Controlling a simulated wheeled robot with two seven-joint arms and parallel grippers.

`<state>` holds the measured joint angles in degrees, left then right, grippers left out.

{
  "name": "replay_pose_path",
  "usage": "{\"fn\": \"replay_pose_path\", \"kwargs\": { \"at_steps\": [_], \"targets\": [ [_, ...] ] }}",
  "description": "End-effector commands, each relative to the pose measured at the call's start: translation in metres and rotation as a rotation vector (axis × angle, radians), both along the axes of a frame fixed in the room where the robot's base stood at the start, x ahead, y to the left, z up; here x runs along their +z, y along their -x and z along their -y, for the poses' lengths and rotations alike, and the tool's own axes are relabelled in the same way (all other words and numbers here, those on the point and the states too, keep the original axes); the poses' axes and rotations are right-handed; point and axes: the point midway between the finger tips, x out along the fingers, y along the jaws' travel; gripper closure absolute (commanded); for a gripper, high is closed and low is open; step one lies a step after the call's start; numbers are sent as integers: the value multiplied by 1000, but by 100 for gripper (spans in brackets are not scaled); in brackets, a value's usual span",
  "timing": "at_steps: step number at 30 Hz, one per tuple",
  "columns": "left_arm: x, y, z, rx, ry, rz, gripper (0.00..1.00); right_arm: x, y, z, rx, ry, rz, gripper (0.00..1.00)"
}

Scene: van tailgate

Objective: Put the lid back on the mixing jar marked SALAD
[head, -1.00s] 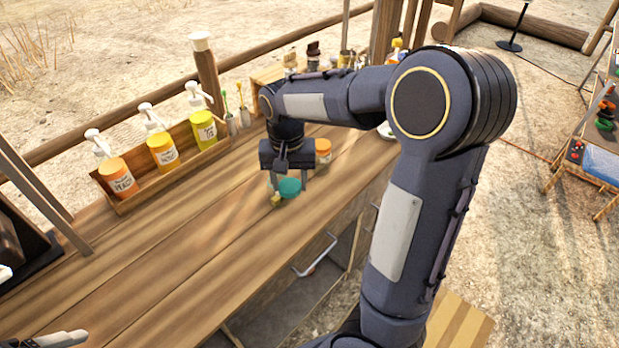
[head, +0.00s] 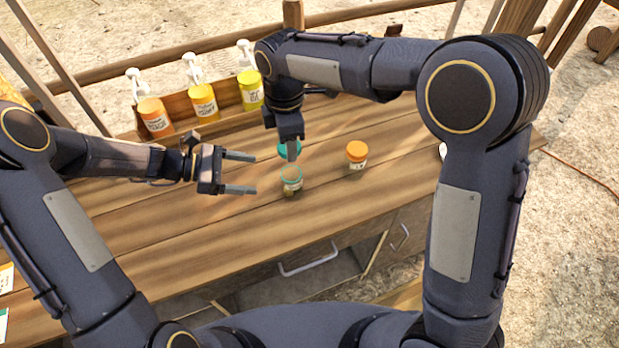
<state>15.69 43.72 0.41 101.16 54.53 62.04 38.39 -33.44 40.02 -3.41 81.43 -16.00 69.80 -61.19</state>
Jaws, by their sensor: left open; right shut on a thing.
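A small clear jar (head: 291,186) with a teal rim and a pale label stands upright on the wooden counter (head: 200,235). Its label is too small to read. My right gripper (head: 291,155) points down just behind the jar, shut on a teal lid (head: 284,149), partly hidden by a finger. The lid appears apart from the jar's rim; its exact height is unclear. My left gripper (head: 240,173) is open and empty to the left of the jar, its two fingers pointing right towards it.
A jar with an orange lid (head: 357,149) stands to the right. A wooden rack (head: 180,132) with several orange and yellow pump bottles is at the back left. The counter's front edge drops to drawers with a metal handle (head: 308,262).

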Motion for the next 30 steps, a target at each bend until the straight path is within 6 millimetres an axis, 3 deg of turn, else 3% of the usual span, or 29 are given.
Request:
{"fn": "replay_pose_path", "kwargs": {
  "at_steps": [13, 30],
  "targets": [
    [-4, 0, 9, -2, 0, 1, 25, 0, 0, 1, -1, 0, 0, 75],
    [-40, -5, 98, -3, -1, 2, 25, 0, 0, 1, -3, 0, 0, 75]
  ]
}}
